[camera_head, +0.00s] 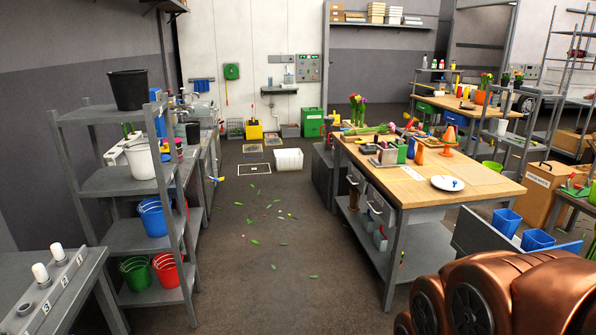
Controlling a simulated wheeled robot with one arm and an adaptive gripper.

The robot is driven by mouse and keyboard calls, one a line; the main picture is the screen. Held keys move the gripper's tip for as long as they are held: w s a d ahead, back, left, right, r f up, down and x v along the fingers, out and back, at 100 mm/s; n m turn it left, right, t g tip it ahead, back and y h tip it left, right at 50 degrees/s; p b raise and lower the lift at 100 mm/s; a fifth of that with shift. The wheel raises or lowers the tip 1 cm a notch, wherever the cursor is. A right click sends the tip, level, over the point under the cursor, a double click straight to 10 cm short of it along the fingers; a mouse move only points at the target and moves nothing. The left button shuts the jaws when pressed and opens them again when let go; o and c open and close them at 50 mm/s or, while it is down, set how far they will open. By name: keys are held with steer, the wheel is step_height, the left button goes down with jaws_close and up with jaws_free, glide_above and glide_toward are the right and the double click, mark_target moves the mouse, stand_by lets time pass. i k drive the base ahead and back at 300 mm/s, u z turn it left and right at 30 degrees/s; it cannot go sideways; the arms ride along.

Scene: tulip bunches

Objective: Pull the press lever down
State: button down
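I cannot pick out a press or its lever with certainty in the head view. A small device with a thin upright part stands on the wall shelf (279,91) at the back, too small to make out. Tulip bunches (357,106) stand upright on the wooden-topped workbench (483,184) right of centre, and another bunch appears to lie flat near them. My gripper is not in view. Only a copper-coloured part of my arm shows at the lower right, and it hides what lies behind it.
A grey shelf rack (135,185) with buckets stands at left. The floor aisle (262,255) between rack and workbench is open, with scattered leaves. A white bin (289,160) stands on the floor at the back.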

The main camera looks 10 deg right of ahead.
mark_target(408, 125)
steer(key=i, duration=1.7)
steer(key=z, duration=0.25)
steer(key=i, duration=2.25)
steer(key=z, duration=0.15)
